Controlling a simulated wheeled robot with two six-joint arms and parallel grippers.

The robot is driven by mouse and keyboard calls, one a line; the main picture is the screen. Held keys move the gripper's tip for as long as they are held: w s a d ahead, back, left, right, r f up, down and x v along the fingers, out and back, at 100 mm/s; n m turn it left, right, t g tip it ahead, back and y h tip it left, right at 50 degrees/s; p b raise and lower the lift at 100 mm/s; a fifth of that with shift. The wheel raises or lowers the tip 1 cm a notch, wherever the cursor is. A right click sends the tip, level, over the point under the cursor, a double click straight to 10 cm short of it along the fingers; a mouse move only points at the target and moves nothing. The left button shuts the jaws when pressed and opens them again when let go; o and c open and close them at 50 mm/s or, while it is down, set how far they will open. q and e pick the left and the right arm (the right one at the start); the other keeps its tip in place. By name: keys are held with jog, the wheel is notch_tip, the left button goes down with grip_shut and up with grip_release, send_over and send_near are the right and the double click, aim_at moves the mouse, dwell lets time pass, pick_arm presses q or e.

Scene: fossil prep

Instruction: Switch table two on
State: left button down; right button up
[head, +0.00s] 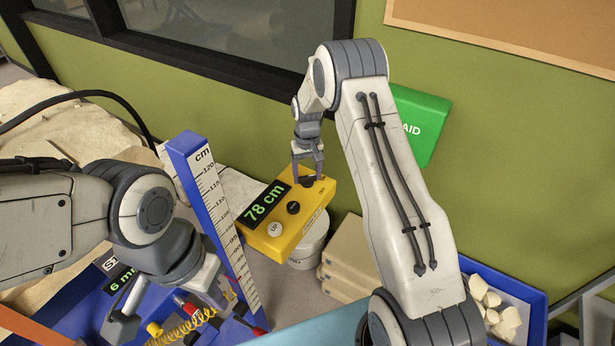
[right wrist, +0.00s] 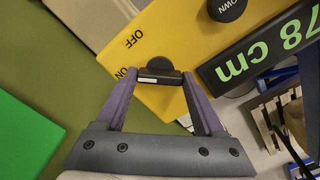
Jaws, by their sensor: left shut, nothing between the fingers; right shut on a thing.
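A yellow control box (head: 290,215) with a green "78 cm" display (head: 264,203) hangs at the middle of the head view. It has a pale UP button (head: 275,229), a black DOWN button (head: 293,207) and a black rotary knob (right wrist: 158,77). My right gripper (head: 307,180) is shut on this knob's bar, seen between its fingers in the right wrist view. OFF and ON are printed beside the knob. The bar's white mark lies on its left half, towards ON. My left gripper (head: 212,290) is shut and empty at lower left, its fingertips unclear.
A blue cm ruler post (head: 218,225) stands between my arms. A blue unit with a "6 mm" display (head: 124,279) and a yellow coiled hose (head: 185,328) are at lower left. A white tub (head: 312,245) sits below the box. A green first-aid box (head: 420,125) hangs on the wall.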

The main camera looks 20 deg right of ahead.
aim_at(307, 176)
jog(key=shift+r+n+b, duration=0.1)
jog(key=shift+n+b, duration=0.2)
jog(key=shift+n, duration=1)
jog(key=shift+w, duration=0.1)
jog(key=o, duration=1.4)
notch_tip(307, 176, up, 10)
jog(key=b, duration=0.2)
jog(key=shift+r+b, duration=0.25)
jog(key=shift+b, duration=0.1)
